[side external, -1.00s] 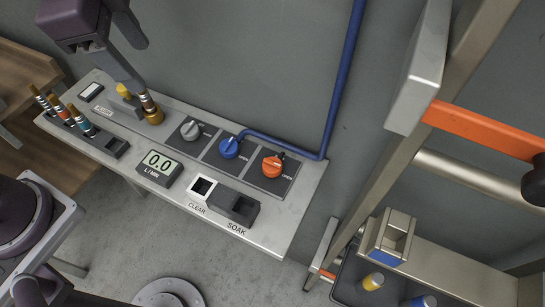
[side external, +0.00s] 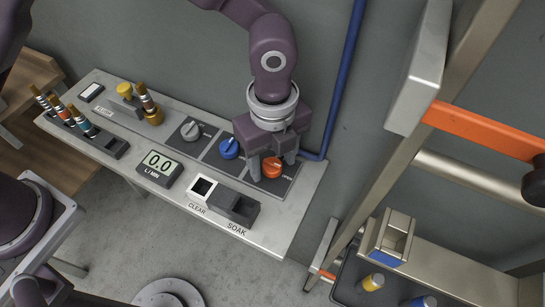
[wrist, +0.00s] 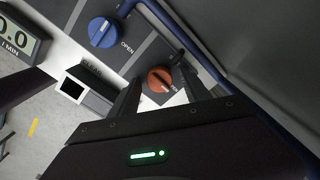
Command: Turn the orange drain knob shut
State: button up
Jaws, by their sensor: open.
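The orange drain knob (side external: 272,169) is on a dark square panel at the right end of the bench. It has a pale pointer mark, and it also shows in the wrist view (wrist: 160,79). My gripper (side external: 273,163) is open above the knob, pointing down, with one finger on each side of it. In the wrist view the open fingers (wrist: 157,75) flank the knob, with a gap visible around it. I cannot tell whether either finger touches it. My gripper hides part of the knob's panel in the side view.
A blue knob (side external: 229,148) and a grey knob (side external: 190,131) sit to the left. A blue pipe (side external: 343,75) rises close behind the orange knob. In front are the dark SOAK box (side external: 239,208), the CLEAR opening (side external: 202,188) and a meter (side external: 160,168) reading 0.0.

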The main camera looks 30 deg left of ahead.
grip_shut()
jog(key=shift+n, duration=0.4)
jog(key=n, duration=1.3)
jog(key=shift+n, duration=2)
